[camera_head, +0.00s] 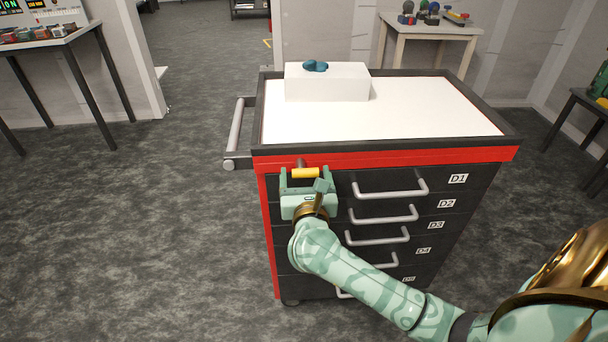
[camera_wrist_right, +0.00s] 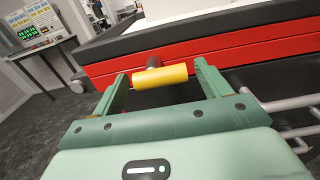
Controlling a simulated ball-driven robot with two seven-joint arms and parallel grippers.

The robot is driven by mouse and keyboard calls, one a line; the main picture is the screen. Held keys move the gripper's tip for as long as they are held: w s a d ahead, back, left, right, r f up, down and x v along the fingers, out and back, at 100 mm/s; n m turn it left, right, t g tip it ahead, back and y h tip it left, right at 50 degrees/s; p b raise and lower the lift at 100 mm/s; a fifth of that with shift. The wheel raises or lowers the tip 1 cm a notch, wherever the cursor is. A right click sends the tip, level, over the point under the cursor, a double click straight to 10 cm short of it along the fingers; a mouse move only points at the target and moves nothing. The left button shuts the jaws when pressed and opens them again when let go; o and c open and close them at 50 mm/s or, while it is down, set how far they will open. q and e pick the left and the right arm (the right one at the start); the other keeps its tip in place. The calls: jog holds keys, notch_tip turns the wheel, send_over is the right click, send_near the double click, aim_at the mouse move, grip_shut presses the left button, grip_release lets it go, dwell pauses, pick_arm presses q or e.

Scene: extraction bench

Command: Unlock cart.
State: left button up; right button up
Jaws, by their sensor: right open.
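The cart (camera_head: 478,153) is a black and red drawer cabinet with a white top and grey drawer handles, labelled D1 to D5. A yellow lock handle (camera_head: 305,173) on a short dark stem sticks out of its front at the upper left. My right gripper (camera_head: 304,176) is open, with its green fingers on either side of the yellow handle. In the right wrist view the yellow handle (camera_wrist_right: 160,76) lies crosswise between the two fingertips (camera_wrist_right: 160,75), with a gap at least on the left. My left gripper is not in view.
A white box (camera_head: 327,84) with a small blue item (camera_head: 315,66) stands on the cart top. A grey push bar (camera_head: 236,125) juts from the cart's left side. Tables stand at the left (camera_head: 45,42) and back right (camera_head: 432,29). The floor left of the cart is clear.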

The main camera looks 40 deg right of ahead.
jog(key=shift+w+d, duration=0.4)
jog(key=shift+w, duration=0.15)
jog(key=c, duration=1)
